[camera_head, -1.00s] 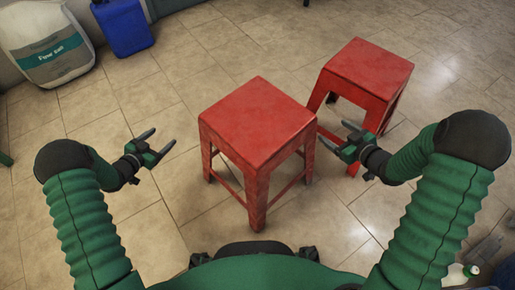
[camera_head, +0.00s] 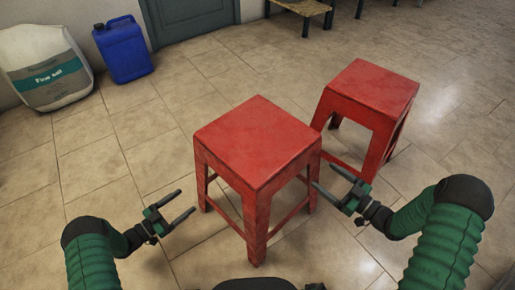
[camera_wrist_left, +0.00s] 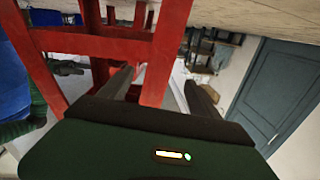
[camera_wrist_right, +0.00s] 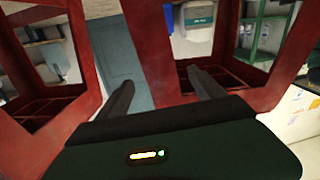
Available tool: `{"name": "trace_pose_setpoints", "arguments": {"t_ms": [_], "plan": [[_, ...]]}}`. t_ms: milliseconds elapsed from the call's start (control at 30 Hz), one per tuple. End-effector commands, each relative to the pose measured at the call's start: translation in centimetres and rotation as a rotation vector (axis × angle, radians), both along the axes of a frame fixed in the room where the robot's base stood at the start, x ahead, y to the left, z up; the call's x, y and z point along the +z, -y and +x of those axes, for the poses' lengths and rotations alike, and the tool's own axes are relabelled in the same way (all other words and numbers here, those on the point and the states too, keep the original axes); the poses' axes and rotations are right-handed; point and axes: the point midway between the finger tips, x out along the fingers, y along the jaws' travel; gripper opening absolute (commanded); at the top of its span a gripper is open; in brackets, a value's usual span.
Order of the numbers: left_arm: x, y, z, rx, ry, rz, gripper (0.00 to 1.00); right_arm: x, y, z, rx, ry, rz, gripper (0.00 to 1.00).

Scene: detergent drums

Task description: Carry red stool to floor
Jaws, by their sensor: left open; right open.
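Two red stools stand upright on the tiled floor in the head view. The nearer red stool (camera_head: 258,143) is in the middle, between my grippers. The other red stool (camera_head: 372,92) stands behind it to the right. My left gripper (camera_head: 189,204) is open and empty, just left of the nearer stool's legs. In the left wrist view, red stool legs and bars (camera_wrist_left: 168,50) show ahead of the open fingers. My right gripper (camera_head: 332,180) is open at the nearer stool's right side, in front of the farther stool. In the right wrist view, red stool legs (camera_wrist_right: 148,50) show close ahead; whether the fingers touch them I cannot tell.
A white and teal bag (camera_head: 46,72) and a blue jerrycan (camera_head: 124,50) stand by the wall at the upper left. A grey door (camera_head: 190,14) and a low wooden bench (camera_head: 302,8) are at the back. The tiled floor (camera_head: 110,160) is clear on the left.

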Motion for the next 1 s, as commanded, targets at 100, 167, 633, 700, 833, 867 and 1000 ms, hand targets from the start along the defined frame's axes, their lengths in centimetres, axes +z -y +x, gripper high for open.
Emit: {"name": "trace_pose_setpoints", "arguments": {"t_ms": [100, 167, 633, 700, 833, 867, 1000], "plan": [[0.0, 1.9, 1.6, -0.002, 0.000, -0.002, 0.72, 0.0, -1.7, 1.8, 0.003, 0.001, 0.000, 0.78], [0.0, 2.8, 2.3, -0.002, 0.000, -0.001, 0.72, 0.0, -2.5, 2.7, 0.003, 0.001, 0.000, 0.78], [0.0, 8.7, 7.5, 0.000, 0.001, -0.001, 0.72, 0.0, -7.6, 8.6, 0.000, 0.000, 0.000, 0.78], [0.0, 9.0, 7.8, 0.001, 0.000, 0.000, 0.72, 0.0, -7.8, 8.9, 0.000, -0.001, 0.000, 0.78], [0.0, 9.1, 7.9, 0.001, 0.000, 0.000, 0.72, 0.0, -7.9, 9.1, -0.001, -0.001, -0.001, 0.78], [0.0, 9.1, 7.9, 0.001, 0.000, 0.000, 0.72, 0.0, -7.9, 9.1, -0.001, -0.001, -0.001, 0.78], [0.0, 9.1, 7.9, 0.001, 0.000, 0.000, 0.71, 0.0, -7.9, 9.1, -0.001, -0.001, -0.001, 0.77]]}}
